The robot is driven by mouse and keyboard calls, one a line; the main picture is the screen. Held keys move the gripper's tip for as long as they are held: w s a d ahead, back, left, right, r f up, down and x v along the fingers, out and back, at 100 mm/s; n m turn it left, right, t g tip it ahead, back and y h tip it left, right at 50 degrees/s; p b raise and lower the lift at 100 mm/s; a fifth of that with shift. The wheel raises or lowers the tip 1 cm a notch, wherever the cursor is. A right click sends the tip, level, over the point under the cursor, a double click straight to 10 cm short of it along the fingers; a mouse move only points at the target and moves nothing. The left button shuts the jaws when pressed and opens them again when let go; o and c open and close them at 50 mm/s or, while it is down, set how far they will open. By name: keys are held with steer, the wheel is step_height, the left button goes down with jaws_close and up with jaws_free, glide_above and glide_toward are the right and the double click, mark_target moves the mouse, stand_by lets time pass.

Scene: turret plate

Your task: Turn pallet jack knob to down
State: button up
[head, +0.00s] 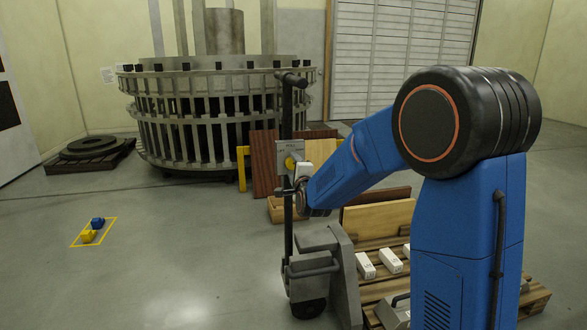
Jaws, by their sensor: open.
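The pallet jack (288,225) stands upright in the middle of the head view, with a dark tiller post topped by a crossbar handle. A grey plate (284,147) with small lettering is on the post. A yellow knob (290,162) shows at the plate. My gripper (299,169) is open right at the knob, at the end of my blue arm. Whether its fingers straddle or touch the knob I cannot tell. The lower right part of the plate and its lettering are hidden behind the gripper.
A wooden pallet (388,292) with white boxes (391,261) is right of the jack, partly behind my arm. A large slatted metal turbine part (215,130) stands behind. Blue and yellow items (88,236) lie in a yellow floor outline.

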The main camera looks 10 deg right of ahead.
steer(key=s, duration=1.7)
steer(key=shift+s+f, duration=0.1)
steer(key=shift+s, duration=0.05)
steer(key=s+d+f+n+g, duration=0.2)
steer(key=s+n, duration=0.4)
steer(key=s, duration=0.6)
steer(key=s+d+f+n+g, duration=0.2)
steer(key=s+n+g, duration=0.4)
steer(key=s, duration=0.7)
steer(key=s+d+f+n+g, duration=0.3)
steer(key=s+n, duration=0.4)
steer(key=s, duration=0.5)
steer(key=shift+s+f+g, duration=0.25)
steer(key=shift+f+g, duration=0.6)
steer(key=shift+g, duration=0.35)
